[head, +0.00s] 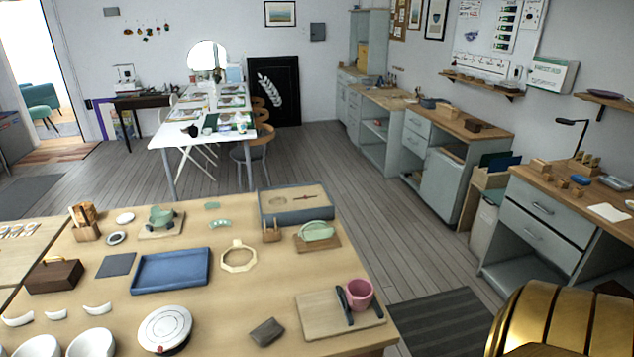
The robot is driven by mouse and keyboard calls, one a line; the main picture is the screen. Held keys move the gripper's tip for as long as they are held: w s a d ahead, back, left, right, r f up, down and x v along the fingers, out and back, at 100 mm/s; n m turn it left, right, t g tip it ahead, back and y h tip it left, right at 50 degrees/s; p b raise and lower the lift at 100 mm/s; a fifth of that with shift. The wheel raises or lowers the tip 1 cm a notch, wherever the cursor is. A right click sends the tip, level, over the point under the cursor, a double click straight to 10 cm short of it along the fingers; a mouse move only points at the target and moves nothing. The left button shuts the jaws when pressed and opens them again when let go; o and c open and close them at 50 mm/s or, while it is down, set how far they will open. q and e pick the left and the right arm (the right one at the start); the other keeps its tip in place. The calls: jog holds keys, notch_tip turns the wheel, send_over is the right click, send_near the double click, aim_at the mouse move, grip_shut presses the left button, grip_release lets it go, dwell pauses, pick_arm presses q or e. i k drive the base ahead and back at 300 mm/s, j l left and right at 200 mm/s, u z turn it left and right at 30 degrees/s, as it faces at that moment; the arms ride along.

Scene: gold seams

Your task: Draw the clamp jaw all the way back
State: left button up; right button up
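A light wooden board (318,318) lies at the front right of the worktable. On it stand two dark upright bars that look like clamp jaws: a left one (344,306) and a right one (378,303). A pink cup (360,291) stands upright between or just behind them. I cannot tell whether either bar touches the cup, or which one slides.
On the worktable (225,310) are a blue tray (170,270), a cream ring-shaped frame (238,258), a round white lidded dish (164,329), a dark block (267,331) and a green piece on a wooden stand (317,232).

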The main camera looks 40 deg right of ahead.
aim_at(339, 293)
jog(key=z, duration=1.65)
jog(key=i+l, duration=0.2)
jog(key=l, duration=0.15)
jog(key=i+l, duration=0.2)
jog(key=l, duration=0.15)
jog(key=u, duration=0.05)
